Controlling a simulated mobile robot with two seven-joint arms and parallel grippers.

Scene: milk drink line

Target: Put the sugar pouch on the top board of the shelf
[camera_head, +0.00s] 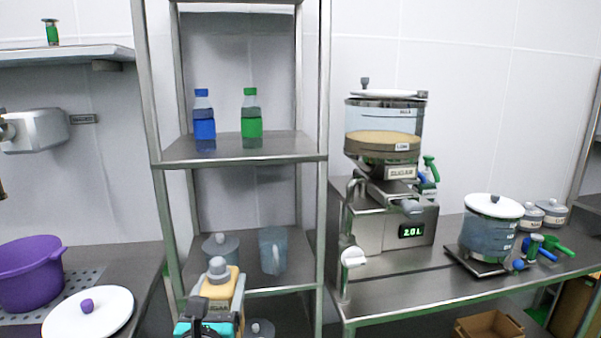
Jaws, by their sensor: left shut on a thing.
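The sugar pouch (219,290) is tan and white with a grey cap, and it shows at the bottom centre of the head view. My left gripper (209,322), dark with teal parts, comes up from the bottom edge and is shut on the pouch's lower part. The pouch is upright in front of the shelf's lower visible board. The metal shelf (149,120) stands behind it. One board (285,146) carries a blue bottle (204,118) and a green bottle (251,118). Another board edge shows at the picture's top. My right gripper is out of view.
A pitcher (273,250) and a lidded jar (220,247) stand on the lower board (300,277), close behind the pouch. Shelf posts flank the opening. A dispenser (384,140) and a counter (400,295) are at right. A purple pot (30,280) is at left.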

